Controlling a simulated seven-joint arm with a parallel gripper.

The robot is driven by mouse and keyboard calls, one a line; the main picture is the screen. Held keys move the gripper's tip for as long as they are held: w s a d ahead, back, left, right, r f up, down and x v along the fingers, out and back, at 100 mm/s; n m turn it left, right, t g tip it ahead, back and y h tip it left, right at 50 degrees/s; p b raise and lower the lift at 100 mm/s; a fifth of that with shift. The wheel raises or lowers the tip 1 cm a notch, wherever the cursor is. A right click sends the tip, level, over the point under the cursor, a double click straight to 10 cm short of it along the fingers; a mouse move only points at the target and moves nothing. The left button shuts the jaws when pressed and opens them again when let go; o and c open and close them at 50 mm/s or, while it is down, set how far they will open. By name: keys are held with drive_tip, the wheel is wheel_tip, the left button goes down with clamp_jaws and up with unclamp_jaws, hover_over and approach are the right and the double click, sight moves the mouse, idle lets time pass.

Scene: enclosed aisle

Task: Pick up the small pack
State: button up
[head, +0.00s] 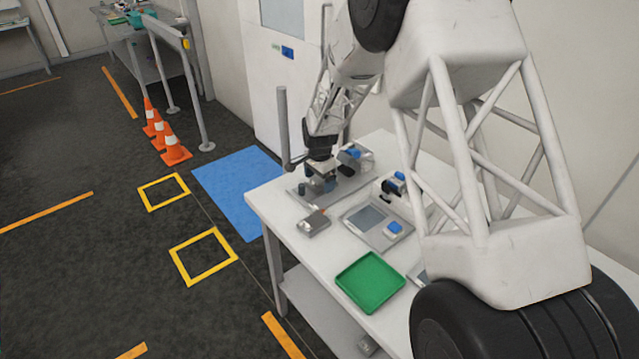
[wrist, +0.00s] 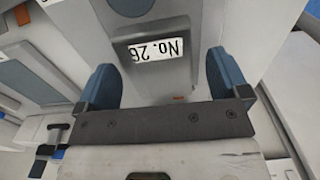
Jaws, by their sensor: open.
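My gripper (head: 318,183) is low over the back left part of the white table (head: 285,235) in the head view. In the wrist view my gripper (wrist: 165,85) shows two blue-grey fingers standing wide apart, with nothing held between them. A grey surface with a white label reading "No. 26" (wrist: 157,52), upside down, lies beyond the fingers. I cannot tell what it belongs to. No thing is clearly marked as the small pack. A small grey box (head: 313,223) with an orange bit on top sits near the table's left edge, apart from the gripper and nearer the camera.
A grey device with a screen (head: 368,217) and a green tray (head: 370,283) are on the table. Another device with a blue part (head: 352,155) stands beside my gripper at the back. An upright grey post (head: 283,125) is left of the gripper. Orange cones (head: 172,150) stand on the floor.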

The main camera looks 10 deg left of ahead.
sight(320, 180)
idle(0.4)
drive_tip(key=c, duration=1.1)
drive_tip(key=shift+r, duration=0.1)
drive_tip(key=shift+r, duration=0.7)
wheel_tip(320, 180, up, 2)
drive_tip(key=shift+r, duration=0.15)
drive_tip(key=s+d, duration=0.1)
drive_tip(key=s, duration=0.4)
drive_tip(key=s+d, duration=0.2)
drive_tip(key=s, duration=0.3)
drive_tip(key=s+d+r, duration=0.1)
drive_tip(key=s+d, duration=0.1)
drive_tip(key=s, duration=0.3)
drive_tip(key=shift+s, duration=0.1)
